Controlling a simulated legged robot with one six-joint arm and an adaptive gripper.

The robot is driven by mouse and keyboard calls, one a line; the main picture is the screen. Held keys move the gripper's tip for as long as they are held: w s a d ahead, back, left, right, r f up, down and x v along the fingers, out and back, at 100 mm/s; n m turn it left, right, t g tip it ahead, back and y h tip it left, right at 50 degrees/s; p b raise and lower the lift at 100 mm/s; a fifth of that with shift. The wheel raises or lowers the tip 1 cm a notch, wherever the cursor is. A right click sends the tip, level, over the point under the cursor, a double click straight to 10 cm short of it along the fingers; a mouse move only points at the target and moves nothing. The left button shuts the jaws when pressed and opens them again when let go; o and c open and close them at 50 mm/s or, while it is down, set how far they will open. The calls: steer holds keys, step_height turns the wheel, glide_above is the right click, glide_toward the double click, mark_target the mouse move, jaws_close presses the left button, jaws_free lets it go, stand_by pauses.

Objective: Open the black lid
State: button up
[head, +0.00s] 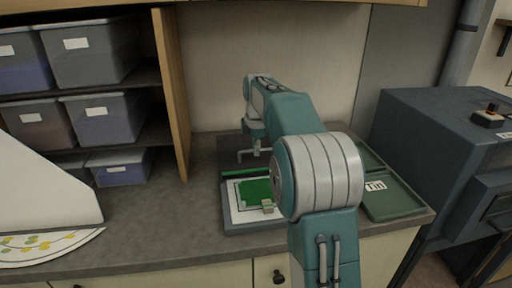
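No part that I can clearly tell as the black lid shows. A dark flat panel (228,150) lies on the counter at the back, partly hidden by my arm. My gripper (252,156) hangs above or in front of this panel, small and partly covered by my arm. I cannot tell whether its fingers are apart, and I see nothing held.
A dark board (238,228) with a white sheet and green pieces (256,190) lies at the counter's front. A dark green tray (405,205) labelled "Tin" is to its right. Grey bins (88,55) fill shelves at left. The grey counter (150,225) is clear left of the board.

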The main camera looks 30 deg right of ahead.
steer(key=shift+o, duration=0.2)
steer(key=shift+r, duration=0.2)
step_height(320, 180, up, 11)
steer(key=s, duration=0.2)
steer(key=shift+a+r, duration=0.2)
steer(key=shift+a, duration=0.15)
